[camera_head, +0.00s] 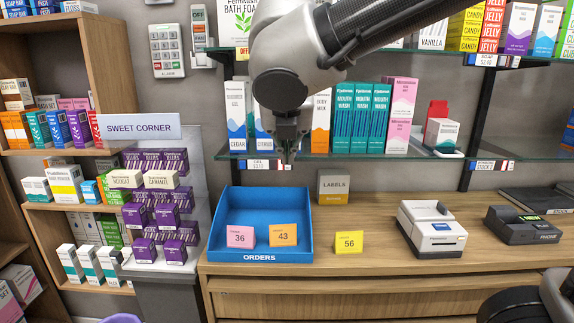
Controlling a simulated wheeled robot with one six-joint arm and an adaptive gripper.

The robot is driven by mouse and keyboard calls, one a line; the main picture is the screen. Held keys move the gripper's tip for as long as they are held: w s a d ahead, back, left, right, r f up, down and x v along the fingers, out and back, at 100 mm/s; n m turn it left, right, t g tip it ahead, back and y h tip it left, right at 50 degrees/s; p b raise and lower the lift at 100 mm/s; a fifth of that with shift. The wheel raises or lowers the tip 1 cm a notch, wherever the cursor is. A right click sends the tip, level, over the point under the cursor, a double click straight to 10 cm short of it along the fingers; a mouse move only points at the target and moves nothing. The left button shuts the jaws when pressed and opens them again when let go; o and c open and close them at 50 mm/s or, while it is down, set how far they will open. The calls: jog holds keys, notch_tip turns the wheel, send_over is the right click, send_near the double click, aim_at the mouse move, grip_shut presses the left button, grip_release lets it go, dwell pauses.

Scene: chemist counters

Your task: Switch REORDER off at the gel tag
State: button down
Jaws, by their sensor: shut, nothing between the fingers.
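A shelf tag (264,165) with a white price label and small coloured parts at its right end sits on the front edge of the lower glass shelf. My gripper (288,157) points down, shut and empty, just right of the tag's label and in front of the shelf edge. It partly covers the tag's right end. I cannot tell whether it touches the tag, nor read the REORDER switch or its position.
Another tag (492,166) is on the same shelf edge at right, and one (494,60) on the shelf above.

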aim_at(288, 169)
jog(key=shift+w+r+x, duration=0.3)
jog(key=shift+w+x, duration=0.1)
jog(key=shift+x, duration=1.75)
jog(key=shift+w+r+x, duration=0.25)
jog(key=shift+w+x, duration=0.1)
jog(key=shift+x, duration=1.75)
jog(key=shift+w+r+x, duration=0.3)
jog(key=shift+w+x, duration=0.1)
jog(key=shift+x, duration=1.75)
jog(key=shift+d, duration=0.1)
jog(key=shift+w+f, duration=0.15)
jog(key=shift+w, duration=0.05)
